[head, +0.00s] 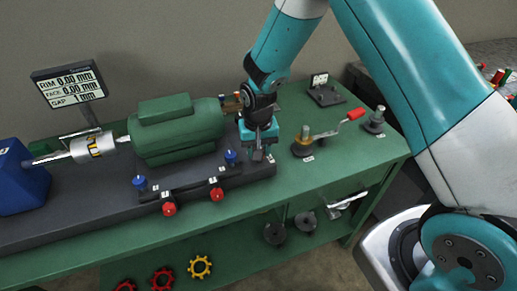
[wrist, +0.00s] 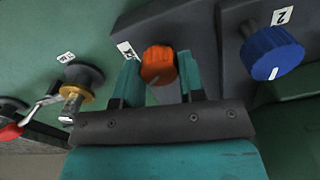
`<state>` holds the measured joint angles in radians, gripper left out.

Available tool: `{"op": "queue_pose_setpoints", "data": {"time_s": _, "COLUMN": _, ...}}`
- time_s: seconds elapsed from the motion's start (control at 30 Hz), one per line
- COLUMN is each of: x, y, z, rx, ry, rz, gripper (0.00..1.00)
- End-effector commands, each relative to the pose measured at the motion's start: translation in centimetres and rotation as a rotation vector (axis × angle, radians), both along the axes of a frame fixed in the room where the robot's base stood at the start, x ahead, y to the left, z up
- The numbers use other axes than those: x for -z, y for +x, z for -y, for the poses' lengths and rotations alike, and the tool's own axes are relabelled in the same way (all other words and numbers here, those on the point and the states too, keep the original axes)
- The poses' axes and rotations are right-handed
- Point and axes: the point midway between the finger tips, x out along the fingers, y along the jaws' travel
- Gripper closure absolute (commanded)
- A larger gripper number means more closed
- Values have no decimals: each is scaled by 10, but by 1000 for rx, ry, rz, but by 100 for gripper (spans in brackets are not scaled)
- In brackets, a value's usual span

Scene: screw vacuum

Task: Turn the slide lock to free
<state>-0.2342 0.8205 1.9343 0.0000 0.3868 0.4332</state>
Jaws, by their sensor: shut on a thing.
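The slide lock appears to be the orange knob (wrist: 158,64) in the wrist view, on a dark block with a small white label whose text I cannot read surely. A faint mark shows on its lower edge. My gripper (wrist: 159,76) has one teal finger on each side of this knob and is shut on it. In the head view my gripper (head: 258,156) points down at the right end of the dark machine base, beside the green motor (head: 178,130). It hides the knob there.
A blue knob (wrist: 272,54) labelled 2 is close to the right in the wrist view. Red knobs (head: 217,194) line the base's front. A red-handled crank (head: 325,131) and small posts (head: 375,119) stand right on the green bench (head: 345,160). A gauge display (head: 69,84) stands at left.

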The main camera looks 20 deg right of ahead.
Motion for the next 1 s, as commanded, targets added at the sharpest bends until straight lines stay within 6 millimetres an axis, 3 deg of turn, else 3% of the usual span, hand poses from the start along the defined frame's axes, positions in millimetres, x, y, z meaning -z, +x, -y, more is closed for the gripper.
{"op": "queue_pose_setpoints", "data": {"time_s": 0.6, "x": 0, "y": 0, "z": -1, "rx": -583, "ry": -1, "rz": -1, "gripper": 87}}
{"op": "queue_pose_setpoints", "data": {"time_s": 1.0, "x": -1, "y": -1, "z": -1, "rx": -878, "ry": -1, "rz": -1, "gripper": 87}}
